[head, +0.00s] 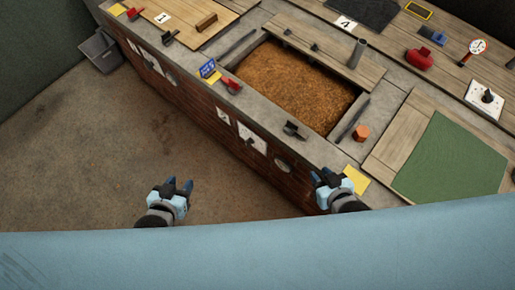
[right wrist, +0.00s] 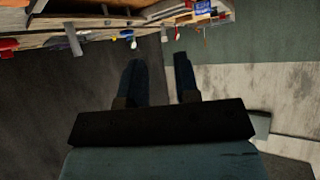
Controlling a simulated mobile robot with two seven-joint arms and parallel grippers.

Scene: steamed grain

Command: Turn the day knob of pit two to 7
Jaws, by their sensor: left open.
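A white plate with a dark knob (head: 252,139) is on the brick front of the bench, below the open grain pit (head: 296,84). A smaller white card (head: 223,115) is to its left and a round dial (head: 283,163) to its right. The knob's setting and the pit's number are too small to read. My left gripper (head: 179,184) is open and empty over the floor, apart from the bench. My right gripper (head: 330,179) is open and empty near the bench's front edge, right of the dial. Its parted fingers also show in the right wrist view (right wrist: 160,75).
A lidded pit marked 1 (head: 190,20) is at the left, with more plates (head: 150,62) on its front. A blue sign (head: 208,69), red clamp (head: 231,85) and dark clamp (head: 294,130) line the near edge. The floor (head: 90,140) before the bench is clear.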

